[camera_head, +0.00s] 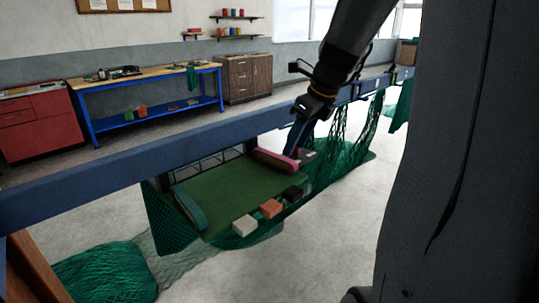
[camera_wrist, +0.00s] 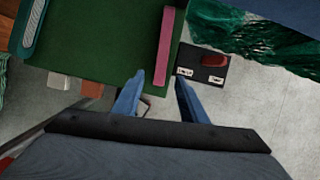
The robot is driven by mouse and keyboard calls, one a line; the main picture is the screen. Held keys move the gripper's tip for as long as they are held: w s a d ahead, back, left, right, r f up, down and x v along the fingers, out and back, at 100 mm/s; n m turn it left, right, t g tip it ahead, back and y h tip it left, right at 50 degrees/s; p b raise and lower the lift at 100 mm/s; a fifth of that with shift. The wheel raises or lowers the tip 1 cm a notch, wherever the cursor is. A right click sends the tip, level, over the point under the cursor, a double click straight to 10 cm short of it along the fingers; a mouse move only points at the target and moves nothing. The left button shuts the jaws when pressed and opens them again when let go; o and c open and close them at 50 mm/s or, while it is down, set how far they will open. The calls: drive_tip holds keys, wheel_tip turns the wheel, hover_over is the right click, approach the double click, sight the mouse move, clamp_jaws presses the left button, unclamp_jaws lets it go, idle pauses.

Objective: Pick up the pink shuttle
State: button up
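The pink shuttle (camera_head: 273,161) lies along the right edge of a green-topped tray (camera_head: 238,190). In the wrist view the pink shuttle (camera_wrist: 165,42) points down the picture, its near end between my fingertips. My gripper (camera_head: 292,153) is over the tray's right side, close to the shuttle's right end. In the wrist view my gripper (camera_wrist: 160,80) has its two blue fingers apart with nothing held. I cannot tell whether they touch the shuttle or how high above it they are. In the head view the fingers hide part of that end.
A teal shuttle (camera_head: 190,210) lies at the tray's left edge. White (camera_head: 244,225), orange (camera_head: 271,208) and black (camera_head: 292,193) blocks line its front. A dark plate with a red piece (camera_wrist: 214,60) is to the right. A blue rail (camera_head: 100,180) and green nets (camera_head: 105,273) are nearby.

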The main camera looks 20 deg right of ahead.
sight(288, 160)
drive_tip(key=p+x, duration=0.2)
drive_tip(key=x, duration=0.5)
drive_tip(key=shift+f, duration=0.2)
clamp_jaws()
